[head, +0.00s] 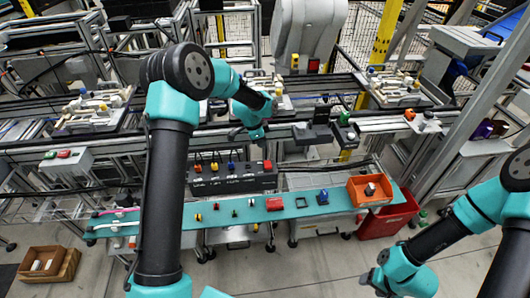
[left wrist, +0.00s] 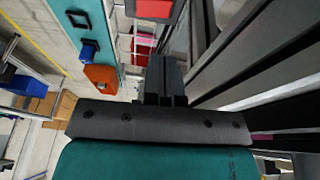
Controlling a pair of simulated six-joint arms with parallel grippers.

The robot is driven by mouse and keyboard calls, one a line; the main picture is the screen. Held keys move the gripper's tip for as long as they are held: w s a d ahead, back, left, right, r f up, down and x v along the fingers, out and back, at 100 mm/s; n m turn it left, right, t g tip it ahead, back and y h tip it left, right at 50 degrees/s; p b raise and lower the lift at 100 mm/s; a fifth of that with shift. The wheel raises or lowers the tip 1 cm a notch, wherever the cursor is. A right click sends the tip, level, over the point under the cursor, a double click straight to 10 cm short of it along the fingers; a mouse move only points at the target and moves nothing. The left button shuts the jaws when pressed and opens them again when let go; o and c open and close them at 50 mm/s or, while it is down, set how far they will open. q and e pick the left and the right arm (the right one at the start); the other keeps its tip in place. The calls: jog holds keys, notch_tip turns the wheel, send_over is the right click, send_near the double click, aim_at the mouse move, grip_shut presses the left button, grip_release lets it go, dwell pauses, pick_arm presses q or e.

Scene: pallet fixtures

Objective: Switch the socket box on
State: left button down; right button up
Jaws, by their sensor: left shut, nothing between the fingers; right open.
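The socket box (head: 215,184) is a long black box behind the teal board, with several coloured plugs or knobs along its top. A red switch (head: 267,165) sits at its right end; in the left wrist view a red square in a dark frame (left wrist: 155,8) shows at the top edge. My left gripper (head: 258,138) is shut and empty, above and behind the right end of the box, apart from the switch. Its dark fingers show in the left wrist view (left wrist: 165,75). My right gripper (head: 372,281) is open and empty at the lower right, far from the box.
The teal board (head: 170,222) in front carries small parts, a red block (head: 274,204), a blue part (head: 322,197) and an orange tray (head: 357,199). A red crate (head: 400,219) stands at its right end. Conveyor rails (head: 300,133) run behind the box.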

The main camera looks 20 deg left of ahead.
pick_arm(q)
jog(key=shift+w+a+v, duration=0.1)
jog(key=shift+v, duration=1.05)
jog(key=shift+w+a+v, duration=0.1)
jog(key=shift+w+v, duration=0.05)
jog(key=shift+v, duration=1)
